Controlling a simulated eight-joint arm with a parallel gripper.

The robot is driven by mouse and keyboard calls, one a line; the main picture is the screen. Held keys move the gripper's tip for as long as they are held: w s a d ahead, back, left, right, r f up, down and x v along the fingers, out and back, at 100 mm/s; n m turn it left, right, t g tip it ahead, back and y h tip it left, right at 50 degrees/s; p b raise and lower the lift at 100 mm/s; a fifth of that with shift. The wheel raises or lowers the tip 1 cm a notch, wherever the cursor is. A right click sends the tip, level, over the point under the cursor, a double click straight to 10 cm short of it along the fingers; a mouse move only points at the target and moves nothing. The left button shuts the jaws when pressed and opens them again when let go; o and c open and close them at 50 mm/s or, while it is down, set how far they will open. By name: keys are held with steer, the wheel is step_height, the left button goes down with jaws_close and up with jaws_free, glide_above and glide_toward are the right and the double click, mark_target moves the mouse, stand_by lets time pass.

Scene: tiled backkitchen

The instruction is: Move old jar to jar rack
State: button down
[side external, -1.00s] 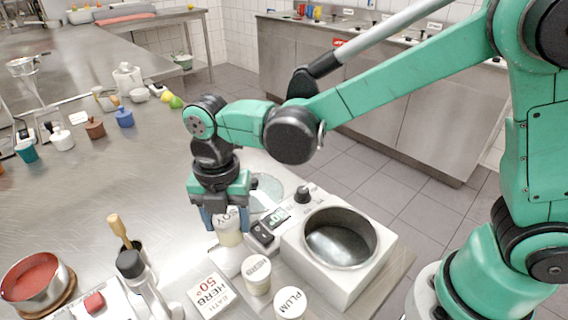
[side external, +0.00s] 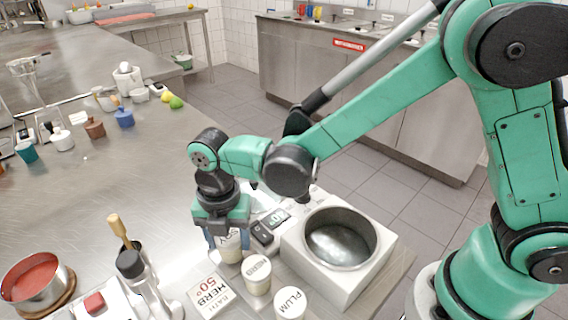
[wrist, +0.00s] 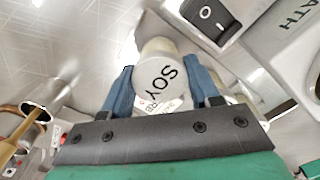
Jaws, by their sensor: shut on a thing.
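A jar with a pale lid marked SOY (wrist: 162,78) is between the blue fingers of my gripper (wrist: 163,88) in the wrist view. In the side view my gripper (side external: 229,240) points down around the same jar (side external: 230,252), which is mostly hidden by the fingers. I cannot tell whether the jar's base touches anything. Beside it stand a HERB jar (side external: 257,276) and a PLUM jar (side external: 290,302), both with pale lids. No jar rack can be made out clearly.
A white bath unit with a round metal basin (side external: 341,241) stands right of my gripper. A HERB BATH 50° card (side external: 212,296) lies in front.

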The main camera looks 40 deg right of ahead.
steer(key=shift+f, duration=0.2)
stand_by(0.4)
steer(key=shift+c, duration=0.6)
jaws_free()
steer(key=shift+o, duration=0.2)
steer(key=shift+o, duration=0.4)
steer(key=shift+r, duration=3.55)
